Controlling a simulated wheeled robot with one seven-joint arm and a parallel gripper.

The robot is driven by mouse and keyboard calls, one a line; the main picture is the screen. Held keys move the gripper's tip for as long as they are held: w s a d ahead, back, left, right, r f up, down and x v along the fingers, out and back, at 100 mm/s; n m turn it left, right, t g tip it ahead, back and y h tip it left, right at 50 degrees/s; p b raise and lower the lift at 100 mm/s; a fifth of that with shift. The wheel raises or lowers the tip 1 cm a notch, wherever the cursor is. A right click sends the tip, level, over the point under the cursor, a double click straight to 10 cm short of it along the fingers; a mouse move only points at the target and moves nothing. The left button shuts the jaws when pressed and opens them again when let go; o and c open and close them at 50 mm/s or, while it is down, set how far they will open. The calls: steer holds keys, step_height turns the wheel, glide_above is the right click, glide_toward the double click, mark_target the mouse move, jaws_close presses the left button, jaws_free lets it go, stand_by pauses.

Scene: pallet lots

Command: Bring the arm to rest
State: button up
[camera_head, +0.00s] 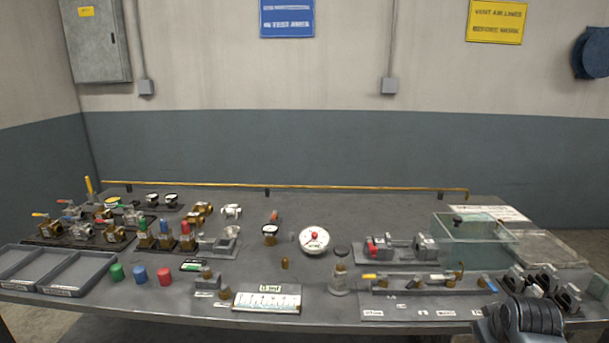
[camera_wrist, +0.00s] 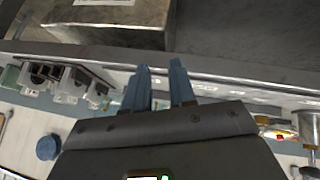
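My gripper (camera_wrist: 160,75) shows in the wrist view with two blue fingers and a clear gap between them. Nothing is held between the fingers. It is beyond the table's front edge as far as the wrist view shows, and touches nothing that I can see. In the head view a dark part of my arm (camera_head: 520,318) shows at the lower right, in front of the table's right front edge. The fingers cannot be made out in the head view.
The grey table (camera_head: 330,253) carries many valves, gauges and fittings. Grey trays (camera_head: 75,273) lie at the left and a clear box (camera_head: 470,240) stands at the right. Black-and-grey fittings (camera_head: 545,285) sit close to my arm. A brass pipe (camera_head: 330,187) runs along the back.

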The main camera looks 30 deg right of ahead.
steer(key=s+a+f+n+t, duration=0.1)
steer(key=s+a+t, duration=0.1)
steer(key=s+a, duration=0.35)
steer(key=s+a+n+t, duration=0.2)
steer(key=a, duration=0.7)
steer(key=s+a+f+n+t, duration=0.1)
steer(key=s+a+t, duration=0.15)
steer(key=a, duration=0.55)
steer(key=s+a+r+t+y, duration=0.3)
steer(key=s+a+r+y, duration=0.2)
steer(key=s+a+r, duration=1)
steer(key=shift+r+n+t+y, duration=0.15)
steer(key=shift+n+t+y, duration=0.15)
steer(key=shift+t, duration=0.05)
